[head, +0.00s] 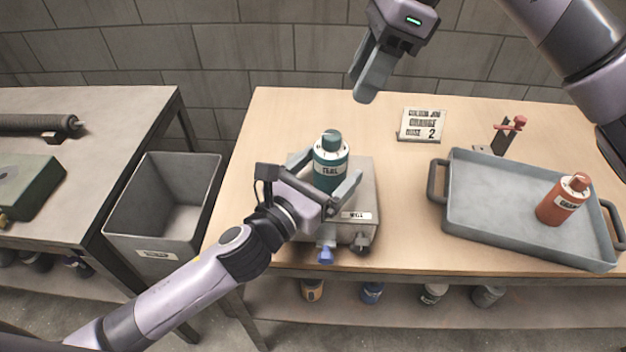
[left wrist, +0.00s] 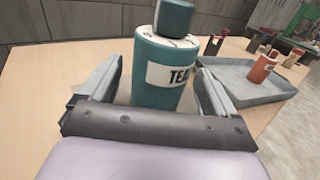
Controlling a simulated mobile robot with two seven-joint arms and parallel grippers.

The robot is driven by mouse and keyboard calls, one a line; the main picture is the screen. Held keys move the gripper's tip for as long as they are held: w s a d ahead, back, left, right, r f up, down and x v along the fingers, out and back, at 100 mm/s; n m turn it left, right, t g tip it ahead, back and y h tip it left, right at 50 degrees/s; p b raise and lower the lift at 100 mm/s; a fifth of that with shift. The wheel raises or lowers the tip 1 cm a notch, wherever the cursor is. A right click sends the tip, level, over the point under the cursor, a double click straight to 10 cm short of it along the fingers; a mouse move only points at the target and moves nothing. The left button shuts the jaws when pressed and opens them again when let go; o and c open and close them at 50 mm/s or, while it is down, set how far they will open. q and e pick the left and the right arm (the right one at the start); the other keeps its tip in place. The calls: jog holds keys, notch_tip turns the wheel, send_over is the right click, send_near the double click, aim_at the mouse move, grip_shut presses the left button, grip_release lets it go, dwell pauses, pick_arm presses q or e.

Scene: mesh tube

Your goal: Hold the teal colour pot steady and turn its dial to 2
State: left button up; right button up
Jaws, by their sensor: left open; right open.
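The teal colour pot (head: 331,165) stands upright on a grey box-like stand on the table, with a dark teal dial (head: 332,139) on top. The left wrist view shows the pot (left wrist: 163,75) and its dial (left wrist: 174,17) up close; the dial's setting is too small to read. My left gripper (head: 330,178) is open, its fingers on either side of the pot, with a gap visible in the left wrist view. My right gripper (head: 366,85) is open and empty, raised above the back of the table, up and right of the pot.
A sign (head: 422,125) showing a 2 stands at the back. A grey tray (head: 490,205) at the right holds an orange-red pot (head: 563,199). A red-handled clamp (head: 511,130) is behind the tray. A grey bin (head: 165,200) stands left of the table.

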pick_arm(q)
jog(key=shift+w+d, duration=0.35)
jog(key=shift+w, duration=0.25)
